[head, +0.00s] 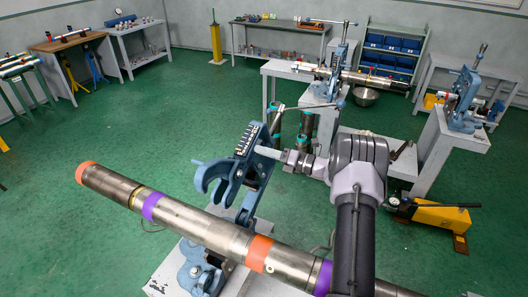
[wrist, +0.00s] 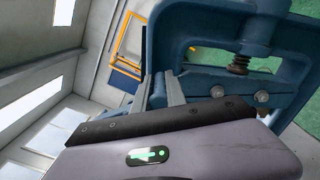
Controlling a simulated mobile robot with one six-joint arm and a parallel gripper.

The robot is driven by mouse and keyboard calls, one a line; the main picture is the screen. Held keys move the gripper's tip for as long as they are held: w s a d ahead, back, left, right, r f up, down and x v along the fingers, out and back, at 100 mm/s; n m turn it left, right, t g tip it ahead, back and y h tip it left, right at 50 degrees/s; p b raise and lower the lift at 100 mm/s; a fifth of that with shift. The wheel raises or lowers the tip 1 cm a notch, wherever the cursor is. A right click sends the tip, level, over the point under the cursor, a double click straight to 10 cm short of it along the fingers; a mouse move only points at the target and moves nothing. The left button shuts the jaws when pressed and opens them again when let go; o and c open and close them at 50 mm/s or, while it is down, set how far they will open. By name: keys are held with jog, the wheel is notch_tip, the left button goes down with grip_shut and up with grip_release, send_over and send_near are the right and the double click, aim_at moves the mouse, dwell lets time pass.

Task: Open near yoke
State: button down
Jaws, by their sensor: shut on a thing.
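The near yoke (head: 256,168) is a blue frame with an open hook end and a dark ridged part at its top. It stands tilted behind the pipe (head: 195,219), with its hook end clear of the pipe in the picture. My gripper (head: 268,152) reaches in from the right and is shut on the yoke's side. In the wrist view the grey fingers (wrist: 166,92) press together against the blue yoke (wrist: 215,30); the exact contact is partly hidden. The near vise's base (head: 199,270) is below the pipe, partly hidden by it.
The pipe has orange and purple bands and crosses the foreground. Other blue vises stand on grey benches (head: 462,143) behind and right. A yellow pump (head: 440,216) is on the floor at right. Open green floor (head: 90,230) lies at left.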

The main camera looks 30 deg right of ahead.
jog(key=c, duration=1.4)
grip_release()
jog(key=shift+o, duration=0.2)
jog(key=v, duration=1.7)
jog(key=shift+s, duration=0.2)
jog(key=shift+d, duration=0.1)
